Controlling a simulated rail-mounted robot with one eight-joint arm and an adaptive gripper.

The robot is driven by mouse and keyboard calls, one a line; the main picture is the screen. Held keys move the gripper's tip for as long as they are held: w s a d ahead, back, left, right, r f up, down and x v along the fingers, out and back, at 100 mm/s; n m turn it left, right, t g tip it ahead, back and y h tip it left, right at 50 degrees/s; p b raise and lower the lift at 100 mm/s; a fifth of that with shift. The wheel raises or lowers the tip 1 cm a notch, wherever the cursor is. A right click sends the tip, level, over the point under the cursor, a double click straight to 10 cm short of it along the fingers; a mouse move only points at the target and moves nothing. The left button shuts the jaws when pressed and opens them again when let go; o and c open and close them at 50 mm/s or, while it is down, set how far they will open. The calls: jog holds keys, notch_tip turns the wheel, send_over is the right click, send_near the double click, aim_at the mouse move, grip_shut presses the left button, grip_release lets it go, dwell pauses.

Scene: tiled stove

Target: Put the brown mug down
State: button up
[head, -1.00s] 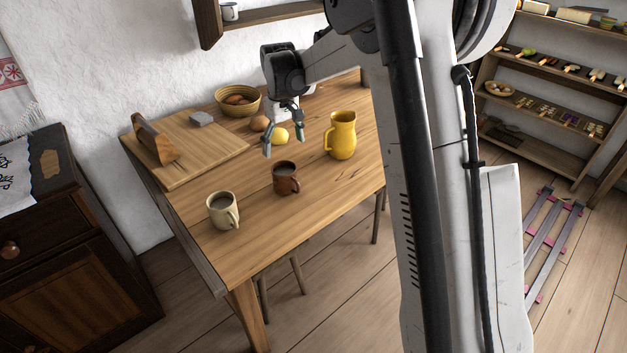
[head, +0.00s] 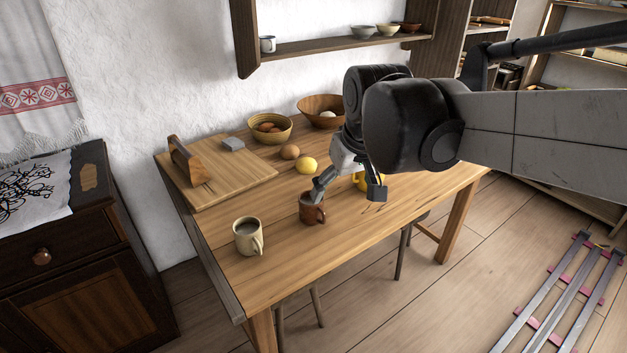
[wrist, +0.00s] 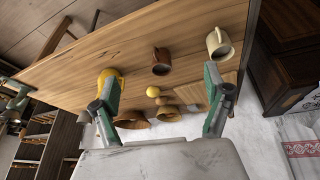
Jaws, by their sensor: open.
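The brown mug (head: 314,212) stands upright on the wooden table (head: 345,225), and its dark opening is partly covered by one of my fingers in the head view. My gripper (head: 349,189) is open and empty, above and to the right of the mug, pointing down. In the wrist view the mug (wrist: 161,68) appears centred beyond the gap between the green-padded fingertips (wrist: 160,78), with nothing between them. The head view does not show clearly whether the nearer finger touches the mug.
A cream mug (head: 247,238) stands left of the brown mug. A yellow pitcher (wrist: 108,77) is mostly hidden behind my gripper in the head view. A lemon (head: 306,166), a brown round item (head: 289,152), bowls (head: 269,128) and a cutting board (head: 235,180) lie farther back. The front table area is clear.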

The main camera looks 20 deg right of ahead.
jog(key=s+f+m+t, duration=0.1)
jog(key=s+f, duration=0.3)
jog(key=s, duration=0.9)
jog(key=shift+t, duration=0.8)
